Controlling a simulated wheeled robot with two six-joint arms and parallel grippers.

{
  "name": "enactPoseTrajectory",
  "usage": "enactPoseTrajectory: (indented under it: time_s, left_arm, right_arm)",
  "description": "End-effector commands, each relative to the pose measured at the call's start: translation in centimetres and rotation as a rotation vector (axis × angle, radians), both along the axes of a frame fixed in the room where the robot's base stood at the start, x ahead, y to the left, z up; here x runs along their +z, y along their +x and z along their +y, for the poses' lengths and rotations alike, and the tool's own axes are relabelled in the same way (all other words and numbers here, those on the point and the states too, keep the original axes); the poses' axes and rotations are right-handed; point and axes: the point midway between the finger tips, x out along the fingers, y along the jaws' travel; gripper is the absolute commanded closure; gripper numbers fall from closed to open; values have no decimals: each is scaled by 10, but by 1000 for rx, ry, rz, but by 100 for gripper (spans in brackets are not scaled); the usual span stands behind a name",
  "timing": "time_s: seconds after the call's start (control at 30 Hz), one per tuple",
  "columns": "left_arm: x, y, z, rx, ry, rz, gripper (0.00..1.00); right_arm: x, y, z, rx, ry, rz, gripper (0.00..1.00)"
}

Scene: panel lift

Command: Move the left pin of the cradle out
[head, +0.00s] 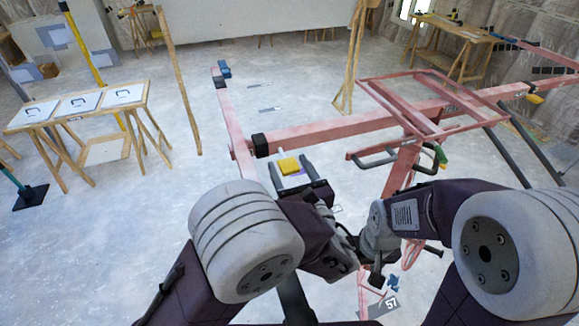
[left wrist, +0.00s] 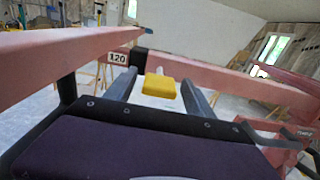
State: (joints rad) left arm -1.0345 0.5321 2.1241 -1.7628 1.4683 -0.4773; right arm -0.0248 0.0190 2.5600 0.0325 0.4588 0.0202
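The left pin (head: 289,166) shows as a yellow block beside the pink cradle (head: 330,133), near the black end cap of its long bar. In the left wrist view the yellow pin head (left wrist: 160,87) sits between my finger tips, with a gap visible on each side. My left gripper (head: 295,172) is open around it, its dark fingers apart. How deep the pin's shaft sits is hidden. A similar yellow piece, probably the right pin (head: 535,98), shows at the bar's far right end. My right arm is folded at lower right; its fingers cannot be made out.
A pink tilted frame (head: 430,100) and a green-tipped handle (head: 440,156) stand to the right. A pink beam (left wrist: 60,62) runs close by my left gripper. A trestle table with panels (head: 80,103) stands at left. The floor between is mostly clear.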

Motion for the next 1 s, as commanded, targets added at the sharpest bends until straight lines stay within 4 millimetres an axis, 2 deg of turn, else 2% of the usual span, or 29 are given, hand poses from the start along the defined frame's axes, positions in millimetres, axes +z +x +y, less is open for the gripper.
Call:
enactPoseTrajectory:
  time_s: [0.17, 0.27, 0.4, 0.6, 0.77, 1.0]
  left_arm:
    - [-1, -4, -2, -2, -2, -2, 37]
    - [-3, -18, -8, -5, -3, -3, 37]
    - [-4, -47, -17, -6, -3, -2, 37]
    - [-2, -76, -26, -3, -2, -2, 37]
    - [0, -85, -28, -1, -1, 0, 37]
    - [0, -86, -29, 0, 0, 0, 37]
  right_arm:
    - [-3, 0, 0, 0, 0, 0, 37]
    - [-11, 0, 0, 0, 0, 0, 37]
    - [-23, 0, 0, 0, 0, 0, 37]
    - [-31, 0, 0, 0, 0, 0, 37]
    - [-33, 0, 0, 0, 0, 0, 37]
    - [-32, 0, 0, 0, 0, 0, 37]
